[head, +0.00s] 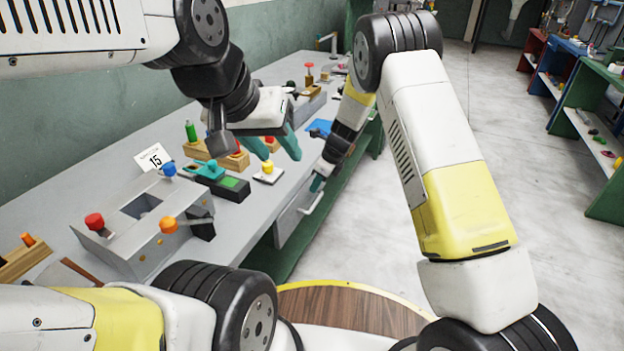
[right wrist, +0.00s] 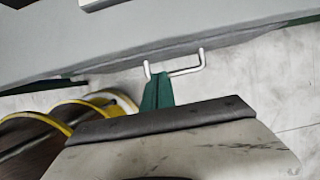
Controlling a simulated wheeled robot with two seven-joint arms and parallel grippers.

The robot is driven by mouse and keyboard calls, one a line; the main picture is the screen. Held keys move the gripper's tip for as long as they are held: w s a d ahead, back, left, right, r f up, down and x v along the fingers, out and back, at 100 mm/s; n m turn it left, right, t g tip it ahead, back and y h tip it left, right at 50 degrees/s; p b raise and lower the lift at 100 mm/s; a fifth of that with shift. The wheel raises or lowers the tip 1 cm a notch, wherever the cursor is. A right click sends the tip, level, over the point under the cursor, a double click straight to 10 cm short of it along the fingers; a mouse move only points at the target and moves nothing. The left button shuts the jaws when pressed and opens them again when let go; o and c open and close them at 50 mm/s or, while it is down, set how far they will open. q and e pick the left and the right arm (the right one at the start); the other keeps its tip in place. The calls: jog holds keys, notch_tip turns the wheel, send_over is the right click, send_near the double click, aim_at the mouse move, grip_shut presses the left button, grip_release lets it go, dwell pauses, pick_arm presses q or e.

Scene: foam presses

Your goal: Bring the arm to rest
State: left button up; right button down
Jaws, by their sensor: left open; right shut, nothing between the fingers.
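My left gripper (head: 274,146) hangs over the workbench with its two teal fingers spread apart and nothing between them. It is above the area near a yellow-knobbed piece (head: 267,170). My right gripper (head: 317,183) is at the bench's front edge, beside a pale bar handle (head: 314,199) on the drawer front (head: 293,215). In the right wrist view its teal fingers (right wrist: 158,92) are together and empty. Their tips overlap the left end of the handle (right wrist: 190,68) in the picture. I cannot tell whether they touch it.
The grey workbench (head: 120,195) holds a grey press box (head: 130,225) with red, blue and orange knobs, a "15" card (head: 153,157), a green bottle-like piece (head: 191,132) and wooden blocks. Coloured shelves (head: 590,125) stand far right. The floor (head: 520,140) between is clear.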

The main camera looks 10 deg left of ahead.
jog(key=s+d+r+n+t, duration=0.1)
jog(key=s+d+r+n, duration=0.25)
jog(key=r, duration=0.45)
jog(key=s+d+r+n, duration=0.25)
jog(key=d+r, duration=0.25)
jog(key=r, duration=0.3)
jog(key=s+d+r+n+t, duration=0.1)
jog(key=s+d+r+n, duration=0.25)
jog(key=r, duration=0.45)
jog(key=s+d+r+n+t, duration=0.1)
jog(key=s+d+r+n, duration=0.1)
jog(key=s+d+n, duration=0.2)
jog(key=s+d+r+n+t+h, duration=0.1)
jog(key=s+d+r+n, duration=0.2)
jog(key=s, duration=0.7)
jog(key=s+d+r+n+t+h, duration=0.1)
jog(key=s+d+r+n, duration=0.1)
jog(key=s+d+n, duration=0.3)
jog(key=s+d, duration=0.2)
jog(key=s, duration=0.1)
jog(key=shift+d+r, duration=0.2)
jog(key=shift+r, duration=0.15)
